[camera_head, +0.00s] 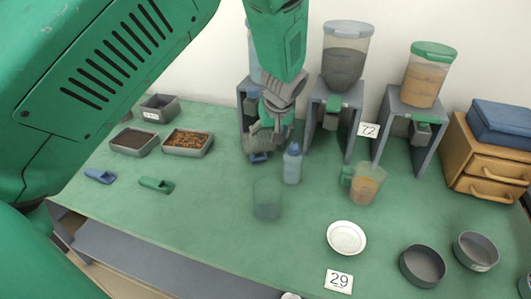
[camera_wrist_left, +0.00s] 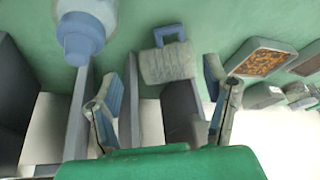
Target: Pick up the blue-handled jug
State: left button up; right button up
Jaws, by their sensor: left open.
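The blue-handled jug is a small grey vessel (camera_wrist_left: 167,64) with a squared blue handle, upper middle in the left wrist view. In the head view the jug (camera_head: 251,143) is mostly hidden behind my gripper, with its blue handle showing low at the front. It is by the foot of the left dispenser stand. My left gripper (camera_head: 268,118) is open and points down over it. Contact cannot be told. My right gripper is not in view.
A pale blue bottle (camera_head: 292,164) stands close right of the jug. Grey dispenser stands (camera_head: 313,118) rise behind. A clear cup (camera_head: 267,201) and an orange-filled, green-handled jug (camera_head: 367,184) stand nearer. Trays (camera_head: 187,151) and scoops lie left. The front-left table (camera_head: 190,215) is clear.

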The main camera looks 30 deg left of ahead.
pick_arm(q)
send_over(260, 158)
jog(key=f, duration=0.6)
jog(key=shift+s+d+f, duration=0.1)
jog(key=shift+d+f, duration=0.25)
jog(key=shift+d, duration=0.05)
jog(key=shift+a+f, duration=0.2)
jog(key=shift+f, duration=0.5)
jog(key=x, duration=0.3)
jog(key=shift+d+f, duration=0.1)
jog(key=shift+d, duration=0.2)
jog(key=shift+a+f, duration=0.15)
jog(key=shift+f, duration=0.1)
jog(key=shift+a+f, duration=0.2)
jog(key=shift+a, duration=0.45)
jog(key=c, duration=1.1)
jog(key=shift+d+r, duration=0.15)
jog(key=shift+d, duration=0.35)
jog(key=shift+c, duration=0.3)
jog(key=shift+r, duration=0.1)
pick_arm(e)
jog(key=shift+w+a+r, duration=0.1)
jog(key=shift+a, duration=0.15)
